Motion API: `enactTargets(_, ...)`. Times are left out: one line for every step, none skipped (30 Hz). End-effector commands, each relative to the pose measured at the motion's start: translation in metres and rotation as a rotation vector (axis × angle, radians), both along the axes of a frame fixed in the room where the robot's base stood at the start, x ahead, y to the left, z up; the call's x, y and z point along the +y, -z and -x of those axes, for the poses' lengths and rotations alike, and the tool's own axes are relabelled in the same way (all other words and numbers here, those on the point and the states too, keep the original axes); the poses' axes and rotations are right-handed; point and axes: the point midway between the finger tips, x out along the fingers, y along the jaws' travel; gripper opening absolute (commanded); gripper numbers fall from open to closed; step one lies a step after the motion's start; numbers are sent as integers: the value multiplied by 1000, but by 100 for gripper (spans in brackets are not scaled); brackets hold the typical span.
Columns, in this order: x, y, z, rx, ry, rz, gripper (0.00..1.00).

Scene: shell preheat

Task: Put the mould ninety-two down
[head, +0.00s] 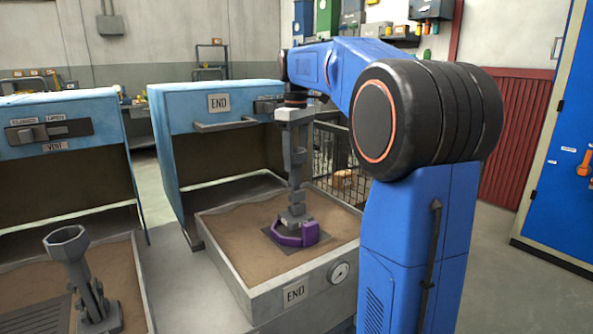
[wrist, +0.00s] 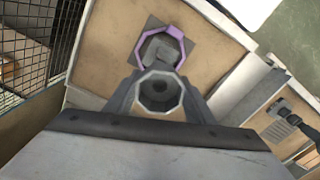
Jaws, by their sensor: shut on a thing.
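My gripper (head: 296,150) points down over the sand bed marked END (head: 240,228) and is shut on a grey mould (head: 295,196). The mould hangs upright below the fingers. In the wrist view its eight-sided cup (wrist: 158,92) sits between the two fingers. A purple collar (head: 296,236) lies on a dark plate on the sand, at the mould's lower end; it also shows in the wrist view (wrist: 178,40). Grey shows inside the collar. I cannot tell whether the mould's foot rests on the plate or hangs just above it. No number on the mould is readable.
A second grey mould (head: 70,246) stands in the left bed, below the VENT hood (head: 52,128). The blue END hood (head: 185,104) stands behind the held mould. A wire mesh fence (head: 332,155) is behind the bed, and a dial (head: 339,272) is on its front wall.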

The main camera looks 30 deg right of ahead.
Motion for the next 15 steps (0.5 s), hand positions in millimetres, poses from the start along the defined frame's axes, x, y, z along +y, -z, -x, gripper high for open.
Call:
enactTargets(0, 6, 1, 1, 0, 0, 0)
enactTargets(0, 10, 1, 1, 0, 0, 0)
enactTargets(0, 16, 1, 1, 0, 0, 0)
enactTargets(0, 20, 1, 2, 0, 0, 0)
enactTargets(0, 24, 1, 1, 0, 0, 0)
enactTargets(0, 28, 1, 1, 0, 0, 0)
enactTargets(0, 31, 1, 1, 0, 0, 0)
enactTargets(0, 32, 1, 1, 0, 0, 0)
enactTargets(0, 33, 0, 0, 0, 0, 0)
enactTargets(0, 33, 0, 0, 0, 0, 0)
enactTargets(0, 33, 0, 0, 0, 0, 0)
enactTargets(0, 33, 0, 0, 0, 0, 0)
enactTargets(0, 33, 0, 0, 0, 0, 0)
enactTargets(0, 33, 0, 0, 0, 0, 0)
enactTargets(0, 33, 0, 0, 0, 0, 0)
